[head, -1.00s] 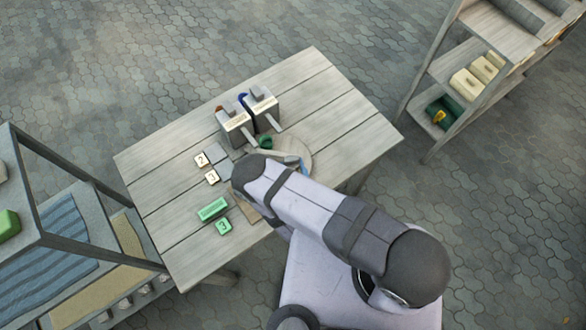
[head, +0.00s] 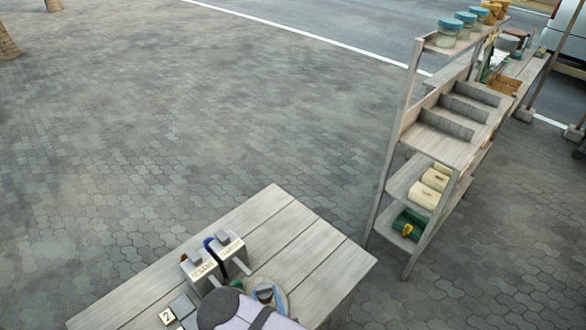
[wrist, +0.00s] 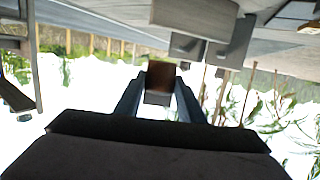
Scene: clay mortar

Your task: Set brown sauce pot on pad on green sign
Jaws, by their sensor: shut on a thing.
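In the wrist view my gripper (wrist: 160,88) is shut on a small brown block-like thing (wrist: 161,75), held between the two fingertips; by its colour it looks like the brown sauce pot. It is blurred, and its lower part sits between the fingers. In the head view my arm covers the front of the table, and the gripper is hidden. A dark grey square pad (head: 184,305) lies beside a white sign marked 2 (head: 167,316).
Two grey boxes with lids, one labelled sesame (head: 203,268) and another (head: 229,254), stand on the wooden table (head: 310,255). A round board (head: 270,287) holds a dark item. The table's right side is clear. A shelf rack (head: 425,185) stands to the right.

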